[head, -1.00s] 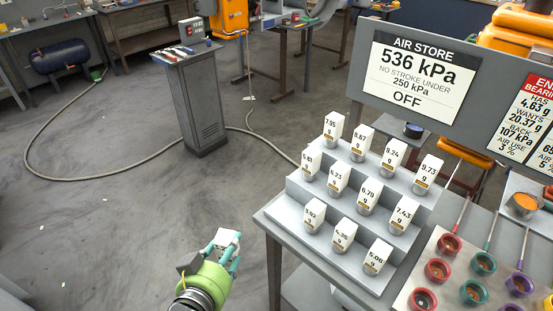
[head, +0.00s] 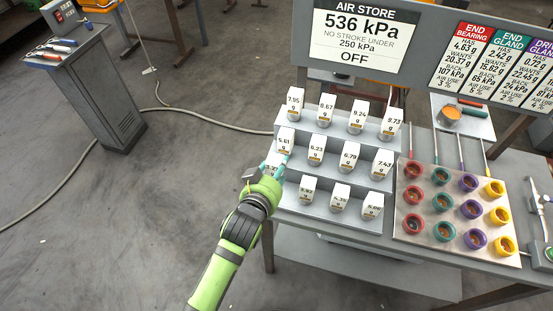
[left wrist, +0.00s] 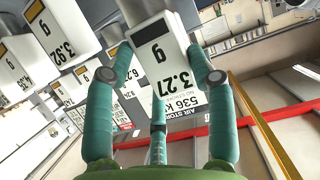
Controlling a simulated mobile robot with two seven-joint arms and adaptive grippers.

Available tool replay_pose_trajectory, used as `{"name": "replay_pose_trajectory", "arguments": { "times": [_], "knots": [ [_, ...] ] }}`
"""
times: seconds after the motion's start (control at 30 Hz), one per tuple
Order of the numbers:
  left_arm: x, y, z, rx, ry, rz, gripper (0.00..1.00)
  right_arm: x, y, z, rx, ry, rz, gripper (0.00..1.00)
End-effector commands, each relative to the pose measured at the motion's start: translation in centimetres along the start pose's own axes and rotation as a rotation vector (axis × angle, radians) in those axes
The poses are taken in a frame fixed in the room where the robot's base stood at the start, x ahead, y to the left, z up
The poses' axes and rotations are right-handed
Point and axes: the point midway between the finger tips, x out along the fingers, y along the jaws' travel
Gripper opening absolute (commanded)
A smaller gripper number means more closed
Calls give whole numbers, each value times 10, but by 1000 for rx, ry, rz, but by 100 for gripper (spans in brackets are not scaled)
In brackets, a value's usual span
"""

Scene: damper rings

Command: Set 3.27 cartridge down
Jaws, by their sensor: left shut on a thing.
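The 3.27 cartridge (left wrist: 163,58) is a white block with a black "3.27 g" label. In the left wrist view it sits between the teal fingers of my left gripper (left wrist: 155,80), which is shut on it. In the head view my left gripper (head: 275,166) is at the left end of the grey stepped rack (head: 330,212), just below the 5.61 cartridge (head: 285,141) and up-left of the 3.92 cartridge (head: 307,188). The held cartridge is mostly hidden by the fingers there. I cannot tell whether its base touches the rack. My right gripper is not in view.
Several other labelled cartridges stand on the rack's steps. To the right, a plate (head: 404,228) holds red, teal, purple and yellow rings. The air store sign (head: 362,35) stands behind, reading 536 kPa and OFF. Open floor lies left of the table.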

Motion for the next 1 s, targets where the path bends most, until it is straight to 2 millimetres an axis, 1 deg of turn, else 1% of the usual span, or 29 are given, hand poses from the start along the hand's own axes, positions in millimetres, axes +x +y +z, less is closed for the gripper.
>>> {"name": "replay_pose_trajectory", "arguments": {
  "times": [0.03, 0.2, 0.37, 0.57, 0.6, 0.8, 1.0],
  "knots": [
    [2, 3, -3, 6, 1, 6, 13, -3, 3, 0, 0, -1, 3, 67],
    [4, 4, -2, 8, 1, 8, 13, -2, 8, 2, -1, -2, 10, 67],
    [3, 4, -2, 8, 1, 7, 13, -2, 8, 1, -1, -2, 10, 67],
    [2, 3, -2, 7, -2, 3, 13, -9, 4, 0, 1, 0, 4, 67],
    [4, 3, 4, 7, -2, 3, 13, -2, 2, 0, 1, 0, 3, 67],
    [12, 3, 22, 7, -1, 3, 13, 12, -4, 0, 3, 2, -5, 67],
    [19, 3, 40, 7, 0, 4, 13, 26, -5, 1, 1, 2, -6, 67]
  ]
}}
